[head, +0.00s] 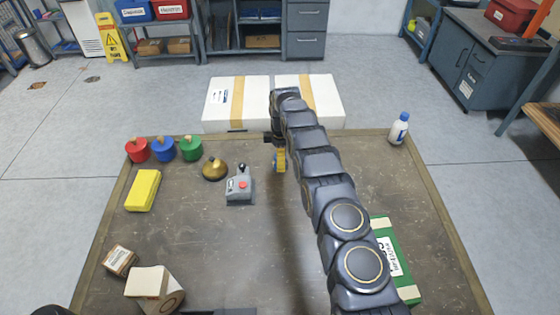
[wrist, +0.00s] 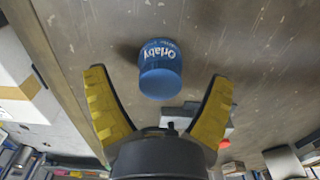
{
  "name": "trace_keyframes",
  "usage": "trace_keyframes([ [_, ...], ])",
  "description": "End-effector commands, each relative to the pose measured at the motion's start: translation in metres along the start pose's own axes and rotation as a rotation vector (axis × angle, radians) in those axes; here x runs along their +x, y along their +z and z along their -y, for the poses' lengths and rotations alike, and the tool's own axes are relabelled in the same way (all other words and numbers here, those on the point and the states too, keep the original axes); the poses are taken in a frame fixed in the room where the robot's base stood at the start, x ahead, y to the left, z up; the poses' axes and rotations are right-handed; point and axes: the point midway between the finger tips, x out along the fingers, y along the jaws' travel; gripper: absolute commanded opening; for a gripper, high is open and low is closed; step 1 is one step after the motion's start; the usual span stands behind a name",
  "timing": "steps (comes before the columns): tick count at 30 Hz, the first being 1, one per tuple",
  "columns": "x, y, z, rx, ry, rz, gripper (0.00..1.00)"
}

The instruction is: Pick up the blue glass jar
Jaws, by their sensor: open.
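A blue cylindrical jar (wrist: 160,72) with white lettering "Orlaby" stands on the table in the wrist view. It lies ahead of my gripper (wrist: 160,88), roughly centred between the two yellow fingers, apart from both. My gripper is open and empty. In the head view my gripper (head: 279,168) is low over the middle of the table, partly behind my arm. The lettered jar cannot be made out clearly there. A blue round object with a wooden knob (head: 163,149) stands at the table's far left; I cannot tell whether it is glass.
A grey device with a red button (head: 240,187) and a brass round object (head: 214,169) stand left of my gripper. White boxes (head: 237,97) sit beyond the table's far edge. A green box (head: 392,255) and white bottle (head: 399,128) are on the right.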

Motion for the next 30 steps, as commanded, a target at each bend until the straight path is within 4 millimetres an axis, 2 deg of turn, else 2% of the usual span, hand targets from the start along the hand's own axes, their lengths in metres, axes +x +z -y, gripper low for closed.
trace_keyframes([
  [1,0.010,-0.001,0.001,-0.001,-0.004,0.001,0.83],
  [5,0.025,-0.001,0.001,-0.001,-0.002,0.000,0.83],
  [12,0.026,-0.001,0.001,-0.001,0.000,0.000,0.82],
  [14,0.026,-0.001,0.001,0.000,0.000,0.000,0.56],
  [15,0.026,-0.001,0.001,0.000,0.000,0.000,0.39],
  [17,0.026,-0.001,0.001,0.000,0.000,0.000,0.14],
  [30,0.021,-0.001,0.000,0.000,0.002,0.000,0.15],
])
